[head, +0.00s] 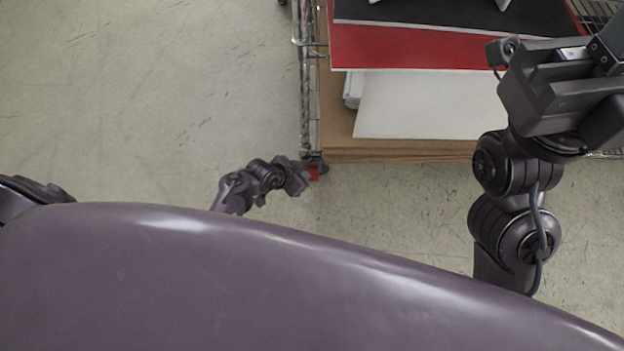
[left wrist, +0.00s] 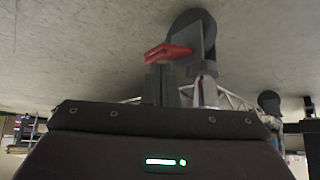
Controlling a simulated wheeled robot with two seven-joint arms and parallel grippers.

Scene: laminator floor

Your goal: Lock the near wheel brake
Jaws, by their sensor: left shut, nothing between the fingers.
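The near wheel brake is a red lever (left wrist: 167,53) on a grey bracket beside a dark caster wheel (left wrist: 194,30) in the left wrist view, where the floor is at the top. In the head view a bit of the red brake (head: 314,172) shows at the cart's near left corner. My left gripper (head: 301,178) is low beside that corner. Its shut, empty fingers (left wrist: 160,74) end right at the lever in the wrist view; I cannot tell if they touch it. My right gripper (head: 560,98) is raised at the upper right, its jaw state unclear.
The wire cart (head: 304,85) carries brown board (head: 400,153), white sheets (head: 430,105), and red and black sheets. My right arm overlaps the cart's right part in the head view. Another caster (left wrist: 269,102) stands farther back. The floor (head: 150,90) left of the cart is clear.

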